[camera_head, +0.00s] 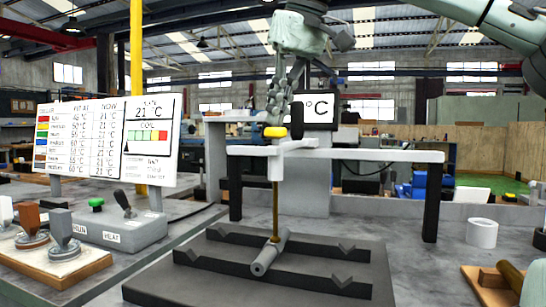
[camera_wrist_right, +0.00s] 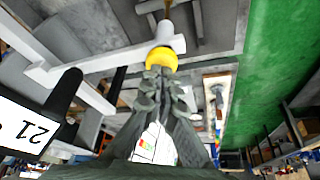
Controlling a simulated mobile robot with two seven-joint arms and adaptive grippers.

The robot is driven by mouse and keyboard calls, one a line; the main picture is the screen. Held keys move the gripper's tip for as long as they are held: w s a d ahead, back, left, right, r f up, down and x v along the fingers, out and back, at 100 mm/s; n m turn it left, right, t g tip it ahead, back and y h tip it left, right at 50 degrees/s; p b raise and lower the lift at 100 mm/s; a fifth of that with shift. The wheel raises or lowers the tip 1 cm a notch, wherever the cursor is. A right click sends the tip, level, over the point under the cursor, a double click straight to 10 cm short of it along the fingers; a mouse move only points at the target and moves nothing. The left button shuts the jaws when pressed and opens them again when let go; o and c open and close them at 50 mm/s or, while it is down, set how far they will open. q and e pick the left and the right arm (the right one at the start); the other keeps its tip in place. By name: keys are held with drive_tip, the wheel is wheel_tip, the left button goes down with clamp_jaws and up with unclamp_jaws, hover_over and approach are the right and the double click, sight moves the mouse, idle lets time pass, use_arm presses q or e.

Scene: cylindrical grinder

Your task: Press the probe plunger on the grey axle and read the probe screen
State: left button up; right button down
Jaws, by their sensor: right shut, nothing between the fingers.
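The probe has a yellow plunger knob (camera_head: 275,132) on a white crossbar stand (camera_head: 340,153). Its brown rod (camera_head: 275,205) runs down to the grey axle (camera_head: 271,252), and its tip appears to meet the axle. The axle lies across a dark grooved base. My right gripper (camera_head: 279,120), pointing down, is shut and empty with its fingertips at the knob. In the right wrist view the fingertips (camera_wrist_right: 160,74) appear to touch the yellow knob (camera_wrist_right: 161,59). The probe screen (camera_head: 320,108) shows "°C", its left part hidden by my gripper.
Left are a colour chart board (camera_head: 78,140), a smaller board (camera_head: 152,135) reading 21 °C, a control box (camera_head: 120,230) with green button and lever, and several stamps (camera_head: 61,235). A white ring (camera_head: 482,233) stands right. Black posts (camera_head: 431,202) hold the crossbar.

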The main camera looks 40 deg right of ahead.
drive_tip(key=shift+f, duration=0.1)
wheel_tip(320, 180, up, 3)
drive_tip(key=p, duration=0.3)
drive_tip(key=shift+p, duration=0.35)
drive_tip(key=shift+r, duration=2.6)
